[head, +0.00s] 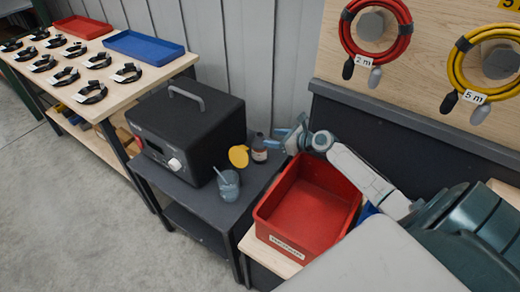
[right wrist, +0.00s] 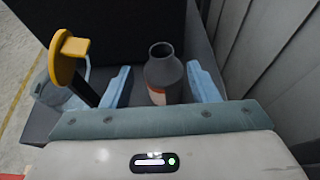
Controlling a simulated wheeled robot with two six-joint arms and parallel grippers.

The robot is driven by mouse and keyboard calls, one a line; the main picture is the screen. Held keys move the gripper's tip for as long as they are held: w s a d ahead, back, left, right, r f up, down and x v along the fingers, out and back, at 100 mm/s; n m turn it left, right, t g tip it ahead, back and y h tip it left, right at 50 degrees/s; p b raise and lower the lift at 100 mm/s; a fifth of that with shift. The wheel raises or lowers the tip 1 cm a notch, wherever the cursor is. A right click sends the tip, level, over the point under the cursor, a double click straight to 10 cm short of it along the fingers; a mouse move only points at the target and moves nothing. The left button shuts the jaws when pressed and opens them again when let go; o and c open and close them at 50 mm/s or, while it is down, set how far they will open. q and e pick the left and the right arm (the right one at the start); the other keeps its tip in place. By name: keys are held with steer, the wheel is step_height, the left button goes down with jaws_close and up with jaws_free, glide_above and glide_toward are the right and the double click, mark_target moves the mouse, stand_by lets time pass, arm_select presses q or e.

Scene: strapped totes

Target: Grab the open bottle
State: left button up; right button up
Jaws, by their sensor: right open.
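The open bottle (head: 259,150) is small and dark with a pale label, and stands upright near the back of the dark bench (head: 205,203). In the right wrist view the grey bottle (right wrist: 164,72) shows an uncapped round mouth and an orange-and-white label. My right gripper (head: 277,141) reaches in from the right at the bottle. Its blue fingers (right wrist: 160,87) are open, one on each side of the bottle, with gaps visible. The bottle's lower part is hidden behind the gripper body in the wrist view. My left gripper is not in view.
A yellow round-topped object (head: 238,156) and a translucent cup (head: 228,184) with a stick stand close left of the bottle. A black box-shaped device (head: 190,130) with a handle fills the bench's left side. A red tote (head: 308,212) stands to the right, below my right arm.

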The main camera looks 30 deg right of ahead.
mark_target(257, 135)
steer(key=x, duration=0.2)
steer(key=shift+w+f, duration=0.15)
steer(key=shift+w, duration=0.15)
steer(key=shift+w+a+f, duration=0.15)
steer(key=shift+w, duration=0.2)
steer(key=x, duration=0.3)
steer(key=shift+w+a, duration=0.15)
steer(key=shift+w, duration=0.05)
steer(key=shift+w+a+f, duration=0.1)
steer(key=shift+w+f, duration=0.1)
steer(key=shift+w, duration=0.15)
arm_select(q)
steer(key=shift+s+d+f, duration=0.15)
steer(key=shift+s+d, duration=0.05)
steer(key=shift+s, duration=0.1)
arm_select(e)
steer(key=shift+s, duration=0.1)
steer(key=c, duration=1.1)
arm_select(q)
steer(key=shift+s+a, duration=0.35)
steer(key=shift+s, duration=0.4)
arm_select(e)
steer(key=shift+r, duration=0.1)
jaws_close()
